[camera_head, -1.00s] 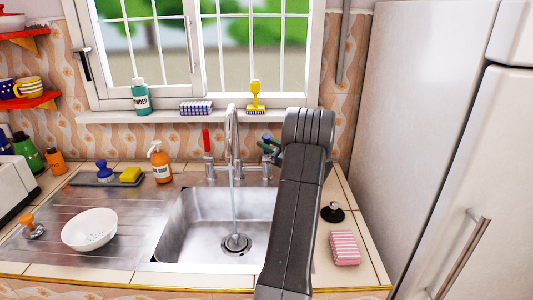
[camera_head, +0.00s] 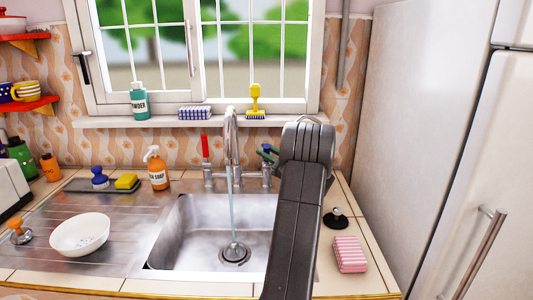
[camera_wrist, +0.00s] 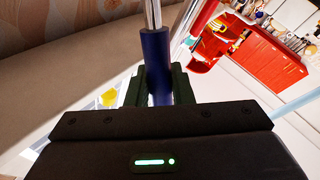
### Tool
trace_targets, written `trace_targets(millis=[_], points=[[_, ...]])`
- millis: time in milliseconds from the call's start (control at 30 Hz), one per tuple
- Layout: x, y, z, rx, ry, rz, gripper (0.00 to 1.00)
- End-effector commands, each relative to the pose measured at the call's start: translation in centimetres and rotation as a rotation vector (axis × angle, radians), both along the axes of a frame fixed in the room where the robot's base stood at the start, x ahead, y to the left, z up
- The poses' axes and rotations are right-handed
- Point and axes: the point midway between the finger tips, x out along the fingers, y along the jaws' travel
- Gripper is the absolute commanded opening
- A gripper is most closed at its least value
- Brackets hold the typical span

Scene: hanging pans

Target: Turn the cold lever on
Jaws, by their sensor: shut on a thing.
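The cold lever (camera_wrist: 156,50) has a blue sleeve on a metal rod. In the wrist view it stands between the dark fingers of my gripper (camera_wrist: 159,87), which is shut on it. In the head view my gripper (camera_head: 267,153) is at the right side of the tap, and my arm hides part of that side. The chrome tap (camera_head: 231,140) stands behind the sink, with a stream of water falling from its spout. The red lever (camera_head: 205,146) points upright at the tap's left side.
The steel sink (camera_head: 165,235) lies in front of the tap and looks misty inside. An orange soap bottle (camera_head: 157,170) stands to its left. A black plug (camera_head: 335,218) and pink sponge (camera_head: 350,254) lie right of my arm. The fridge (camera_head: 425,130) bounds the right side.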

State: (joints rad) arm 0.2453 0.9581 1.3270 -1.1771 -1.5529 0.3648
Motion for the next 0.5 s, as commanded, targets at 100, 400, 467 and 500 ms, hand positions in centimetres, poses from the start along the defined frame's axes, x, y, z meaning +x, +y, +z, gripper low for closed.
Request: trace_targets(millis=[100,400,467,500], points=[[0.00,-0.04,0.00,0.000,0.000,0.000,0.28],[0.01,-0.02,-0.02,0.000,0.001,0.000,0.40],[0.01,-0.01,-0.02,0.000,0.001,0.000,0.40],[0.01,-0.01,-0.02,0.000,0.001,0.000,0.40]])
